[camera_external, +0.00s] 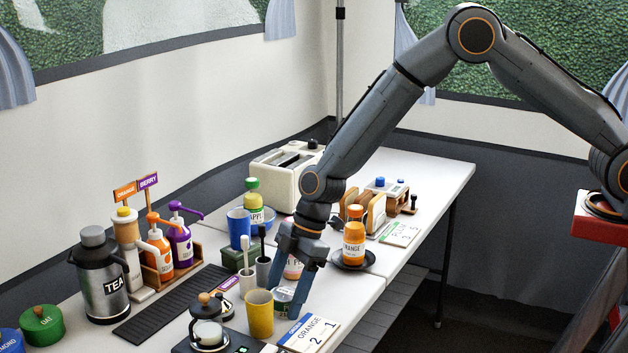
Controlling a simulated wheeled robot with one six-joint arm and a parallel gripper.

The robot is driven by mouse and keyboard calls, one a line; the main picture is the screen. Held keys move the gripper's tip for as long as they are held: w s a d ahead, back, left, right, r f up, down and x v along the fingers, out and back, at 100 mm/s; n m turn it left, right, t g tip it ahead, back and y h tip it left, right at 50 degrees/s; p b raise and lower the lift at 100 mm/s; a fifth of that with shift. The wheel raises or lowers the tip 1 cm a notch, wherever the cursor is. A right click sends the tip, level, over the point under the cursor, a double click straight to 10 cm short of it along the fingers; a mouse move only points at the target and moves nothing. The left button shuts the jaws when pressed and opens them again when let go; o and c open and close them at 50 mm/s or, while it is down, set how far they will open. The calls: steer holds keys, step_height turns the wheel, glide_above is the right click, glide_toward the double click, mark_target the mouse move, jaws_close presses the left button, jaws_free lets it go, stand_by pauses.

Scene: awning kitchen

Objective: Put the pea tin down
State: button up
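My gripper (283,301) points down over the near part of the table, its two fingers on either side of a small, low tin. This tin (284,297), with a silvery top and a dark green label, seems to be the pea tin; its lettering is too small to read. The fingers look closed on its sides. It is upright, at or very close to the white tabletop; I cannot tell whether its base touches. The right finger hides part of it.
A yellow cup (259,315) stands close left of the tin, and an order card (309,333) lies just in front right. A grey cup (263,273) and a pale, red-lettered container (293,268) are close behind. An orange jar (353,246) stands on a dark saucer (370,259) to the right.

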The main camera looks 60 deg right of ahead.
steer(key=shift+r, duration=0.15)
steer(key=b+v, duration=0.1)
steer(key=v, duration=1.1)
steer(key=shift+b, duration=0.3)
steer(key=s+d+r+m+g+h, duration=0.1)
steer(key=s+d+m+h, duration=0.3)
steer(key=s+d+m, duration=0.8)
steer(key=s+d, duration=1.5)
steer(key=s, duration=0.1)
steer(key=shift+d+m+g, duration=0.15)
steer(key=shift+m+g, duration=0.15)
steer(key=shift+r, duration=0.1)
